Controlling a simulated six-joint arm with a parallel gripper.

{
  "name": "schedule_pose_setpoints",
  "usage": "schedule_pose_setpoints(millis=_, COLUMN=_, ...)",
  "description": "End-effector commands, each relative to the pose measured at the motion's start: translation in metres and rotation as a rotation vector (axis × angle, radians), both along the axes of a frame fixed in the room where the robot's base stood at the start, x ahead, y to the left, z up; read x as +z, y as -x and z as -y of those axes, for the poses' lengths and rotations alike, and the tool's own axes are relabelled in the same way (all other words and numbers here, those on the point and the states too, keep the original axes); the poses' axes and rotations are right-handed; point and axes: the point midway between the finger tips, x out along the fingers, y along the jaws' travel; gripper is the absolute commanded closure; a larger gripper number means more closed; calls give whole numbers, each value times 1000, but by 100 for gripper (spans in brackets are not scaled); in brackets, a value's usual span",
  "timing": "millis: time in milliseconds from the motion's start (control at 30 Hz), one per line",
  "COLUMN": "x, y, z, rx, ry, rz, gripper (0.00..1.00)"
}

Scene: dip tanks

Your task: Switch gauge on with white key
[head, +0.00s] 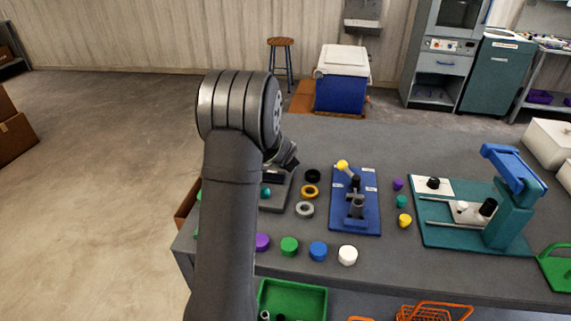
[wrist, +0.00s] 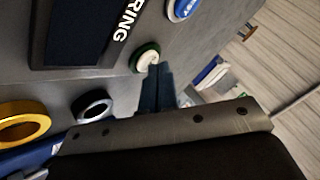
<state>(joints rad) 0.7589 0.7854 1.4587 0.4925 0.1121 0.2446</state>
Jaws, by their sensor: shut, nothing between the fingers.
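The gauge is a dark grey box (head: 273,203), partly hidden behind my arm in the head view. In the wrist view its dark panel (wrist: 75,30) shows part of a white label ending in "RING". The white key (wrist: 146,60), with a green rim, lies beside that panel. A second key (wrist: 181,9), white and blue, is cut off at the top edge. My gripper (wrist: 157,72) is shut and empty, its fingertips at the white key's lower right edge; I cannot tell whether they touch it. In the head view my gripper (head: 289,160) is above the gauge's far side.
Black (head: 313,176), yellow (head: 310,191) and grey (head: 304,209) rings lie right of the gauge. A blue fixture (head: 368,222) stands beyond them, and a teal press (head: 515,215) farther right. Purple, green, blue and white pucks (head: 348,255) line the front. A green tray (head: 318,300) is below.

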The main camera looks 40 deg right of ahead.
Motion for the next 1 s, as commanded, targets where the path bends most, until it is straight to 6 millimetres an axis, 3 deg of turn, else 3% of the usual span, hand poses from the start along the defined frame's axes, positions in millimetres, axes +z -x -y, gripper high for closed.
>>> schedule_pose_setpoints(millis=633, x=-5, y=0, z=0, rx=1, ry=0, rz=-1, gripper=100)
schedule_pose_setpoints(millis=1000, x=11, y=0, z=0, rx=1, ry=0, rz=1, gripper=100)
